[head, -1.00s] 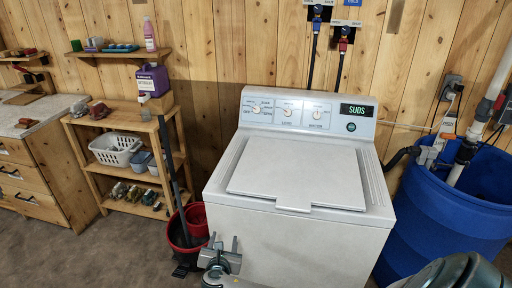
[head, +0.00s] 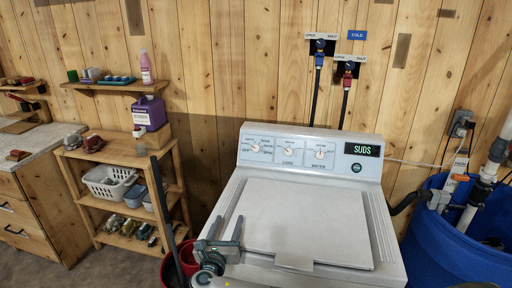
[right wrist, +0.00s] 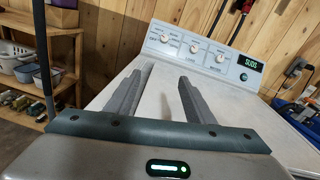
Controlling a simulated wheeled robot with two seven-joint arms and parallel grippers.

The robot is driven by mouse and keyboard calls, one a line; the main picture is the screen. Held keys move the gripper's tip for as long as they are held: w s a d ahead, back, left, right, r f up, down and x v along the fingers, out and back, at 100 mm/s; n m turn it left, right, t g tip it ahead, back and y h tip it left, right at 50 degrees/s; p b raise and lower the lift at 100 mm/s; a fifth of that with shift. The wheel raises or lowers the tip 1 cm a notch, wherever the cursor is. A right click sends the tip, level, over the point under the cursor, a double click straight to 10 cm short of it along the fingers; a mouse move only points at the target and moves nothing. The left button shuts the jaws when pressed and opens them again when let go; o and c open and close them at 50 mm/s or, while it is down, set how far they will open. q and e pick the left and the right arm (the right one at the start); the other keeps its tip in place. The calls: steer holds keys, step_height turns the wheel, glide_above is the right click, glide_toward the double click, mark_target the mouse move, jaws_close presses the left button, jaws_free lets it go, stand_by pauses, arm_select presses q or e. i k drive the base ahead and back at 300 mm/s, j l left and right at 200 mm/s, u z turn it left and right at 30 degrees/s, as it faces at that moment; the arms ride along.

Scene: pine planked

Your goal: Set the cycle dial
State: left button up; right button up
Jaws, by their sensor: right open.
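The washer's control panel (head: 305,155) has three white knobs. The left knob (head: 255,147) sits amid a ring of several labels and looks like the cycle dial; its exact setting is too small to read. The middle knob (head: 288,151) and right knob (head: 320,154) are beside it. My right gripper (head: 226,226) is open and empty over the front left of the washer top, well short of the panel. In the right wrist view its two fingers (right wrist: 165,72) are apart and point toward the panel, with the left knob (right wrist: 164,38) beyond them. My left gripper is out of view.
The washer lid (head: 310,222) is shut. The display (head: 362,149) reads SUDS. Hoses with valves (head: 348,75) hang behind. A blue barrel (head: 455,245) stands right, a wooden shelf (head: 125,150) and red bucket (head: 188,258) left. Space above the lid is clear.

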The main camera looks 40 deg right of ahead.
mark_target(256, 148)
steer(key=i+l, duration=0.2)
steer(key=l, duration=0.15)
steer(key=i+l, duration=0.45)
steer(key=l, duration=0.2)
